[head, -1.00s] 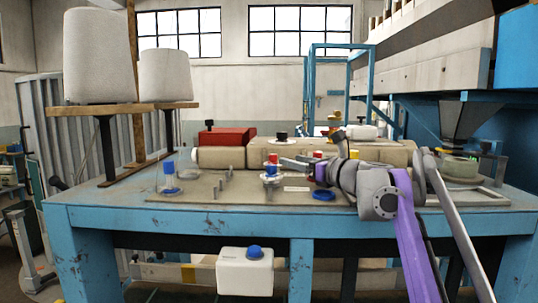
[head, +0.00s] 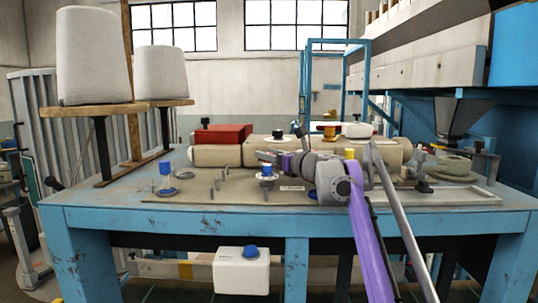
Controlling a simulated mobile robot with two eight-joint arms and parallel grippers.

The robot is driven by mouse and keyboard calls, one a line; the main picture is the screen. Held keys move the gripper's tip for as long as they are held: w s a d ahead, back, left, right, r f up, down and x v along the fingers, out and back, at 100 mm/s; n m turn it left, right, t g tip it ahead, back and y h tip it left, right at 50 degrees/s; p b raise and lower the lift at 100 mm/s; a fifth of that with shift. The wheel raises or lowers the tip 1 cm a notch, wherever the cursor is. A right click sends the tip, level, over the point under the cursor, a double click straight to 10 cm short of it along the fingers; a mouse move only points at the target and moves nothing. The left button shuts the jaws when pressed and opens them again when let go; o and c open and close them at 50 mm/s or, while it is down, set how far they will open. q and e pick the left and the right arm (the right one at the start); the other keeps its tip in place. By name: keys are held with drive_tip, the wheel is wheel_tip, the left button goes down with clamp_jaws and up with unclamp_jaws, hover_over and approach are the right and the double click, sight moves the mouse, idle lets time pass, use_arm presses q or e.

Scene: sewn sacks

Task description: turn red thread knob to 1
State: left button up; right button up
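My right gripper (head: 266,158) reaches in from the right over the table, its fingers pointing left. Its fingertips are at a small post with a blue part (head: 266,169) on a pale disc. No red knob top shows clearly now; the gripper and wrist cover the spots where small red tops would be. The fingers are small and overlap the post, so I cannot tell whether they are open or shut, or touching it. No number marks are readable. My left gripper is out of view.
The blue table (head: 150,219) carries a red box (head: 222,134) and beige rolls behind the gripper. A blue-topped post (head: 166,172) stands at left, a yellow knob (head: 350,153) by my wrist. White thread cones (head: 95,55) stand on a shelf. A white box (head: 241,271) hangs in front.

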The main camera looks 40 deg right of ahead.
clamp_jaws()
drive_tip(key=shift+r+m+h, duration=0.1)
drive_tip(key=shift+m+h, duration=0.2)
drive_tip(key=shift+h, duration=0.2)
drive_tip(key=shift+m+h, duration=0.5)
drive_tip(key=shift+h, duration=0.3)
drive_tip(key=shift+o, duration=1.3)
unclamp_jaws()
